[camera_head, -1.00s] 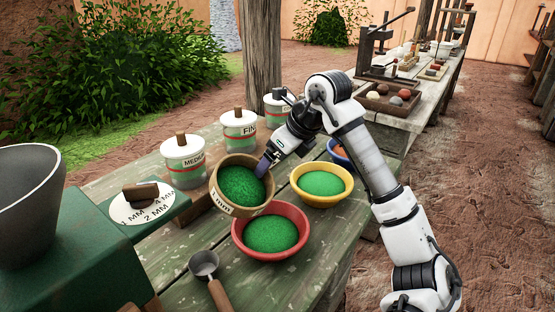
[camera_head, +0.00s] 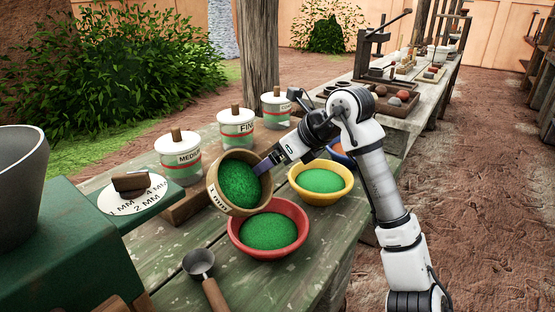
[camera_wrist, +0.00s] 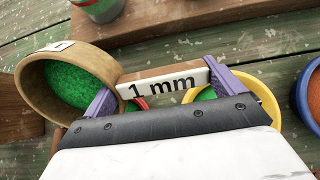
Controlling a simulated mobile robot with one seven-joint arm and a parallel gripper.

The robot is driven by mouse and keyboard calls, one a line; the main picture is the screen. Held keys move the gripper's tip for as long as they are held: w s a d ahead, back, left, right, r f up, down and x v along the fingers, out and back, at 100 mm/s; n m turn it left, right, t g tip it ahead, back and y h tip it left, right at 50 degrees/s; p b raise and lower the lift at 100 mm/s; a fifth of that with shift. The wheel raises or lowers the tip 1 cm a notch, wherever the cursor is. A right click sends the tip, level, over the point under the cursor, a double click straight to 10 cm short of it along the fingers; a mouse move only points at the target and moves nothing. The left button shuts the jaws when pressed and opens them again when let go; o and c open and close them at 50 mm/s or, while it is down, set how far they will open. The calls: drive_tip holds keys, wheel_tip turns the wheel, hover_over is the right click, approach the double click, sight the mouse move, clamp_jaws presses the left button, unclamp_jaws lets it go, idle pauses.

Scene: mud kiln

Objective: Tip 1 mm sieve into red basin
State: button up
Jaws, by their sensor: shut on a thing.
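The 1 mm sieve (camera_head: 214,193) is a round wooden-walled sieve with green grains inside. It is tilted, its open face turned toward the head camera, above the back left rim of the red basin (camera_head: 297,238). My gripper (camera_head: 268,165) is shut on the sieve's handle at its upper right. In the wrist view my gripper (camera_wrist: 160,95) has its purple fingers on both ends of the "1 mm" handle, with the sieve (camera_wrist: 112,65) to the left. The red basin holds a mound of green grains. In the wrist view the basin is mostly hidden behind my gripper.
A yellow basin (camera_head: 345,192) with green grains stands right of the red one, with a blue basin (camera_head: 338,146) behind it. Lidded jars (camera_head: 182,170) line the back. A scoop (camera_head: 198,264) lies in front. A green machine (camera_head: 60,250) with a dial stands left.

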drive_tip(key=shift+s+d+t+y+b, duration=0.2)
drive_tip(key=shift+t+y+b, duration=0.2)
drive_tip(key=shift+y+b, duration=0.2)
drive_tip(key=shift+s+d+t+y+b, duration=0.15)
drive_tip(key=shift+t+y+b, duration=0.3)
drive_tip(key=shift+b, duration=0.25)
drive_tip(key=shift+s+d+f+t+y+b, duration=0.15)
drive_tip(key=shift+t+y+b, duration=0.3)
drive_tip(key=shift+b, duration=0.55)
drive_tip(key=shift+s+d+r+t+y+b, duration=0.1)
drive_tip(key=shift+d+t+y+b, duration=0.3)
drive_tip(key=shift+b, duration=0.6)
drive_tip(key=shift+s+d+f+t+y+b, duration=0.1)
drive_tip(key=shift+s+t+y+b, duration=0.1)
drive_tip(key=shift+y+b, duration=0.6)
drive_tip(key=shift+w, duration=0.1)
